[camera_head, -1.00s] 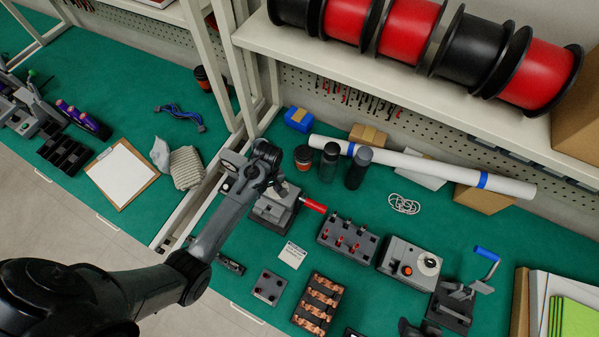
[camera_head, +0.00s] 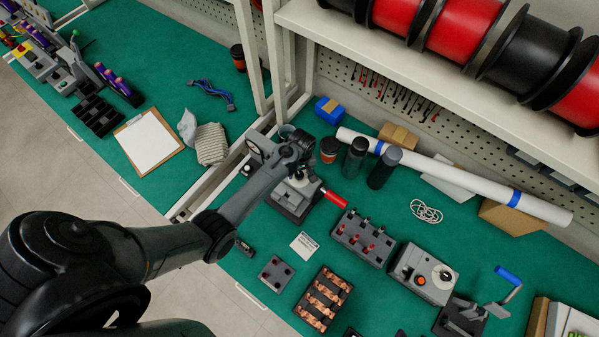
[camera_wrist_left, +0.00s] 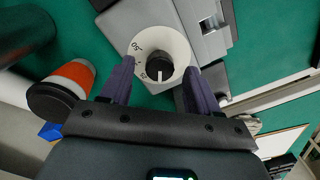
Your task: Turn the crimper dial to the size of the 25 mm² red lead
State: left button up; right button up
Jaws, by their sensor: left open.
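The crimper (camera_head: 292,202) is a grey block with a red handle (camera_head: 332,197), on the green bench in the head view. Its white dial ring (camera_wrist_left: 177,42) with a black centre knob (camera_wrist_left: 159,67) shows in the left wrist view. A pale line on the knob points down in that picture. My left gripper (camera_wrist_left: 160,72) is open, its two fingers on either side of the knob; contact is unclear. Red and black leads stand in a grey rack (camera_head: 350,252); their sizes cannot be read.
A cup (camera_head: 329,150) and two dark bottles (camera_head: 354,160) stand close behind the crimper. A grey box with a dial (camera_head: 423,273) and a tray of copper parts (camera_head: 323,299) lie to the right. A shelf post (camera_head: 300,62) rises behind my left arm. A small card (camera_head: 304,245) lies in front.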

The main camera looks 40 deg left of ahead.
pick_arm(q)
jog(key=shift+f, duration=0.6)
jog(key=shift+c, duration=0.2)
jog(key=c, duration=1)
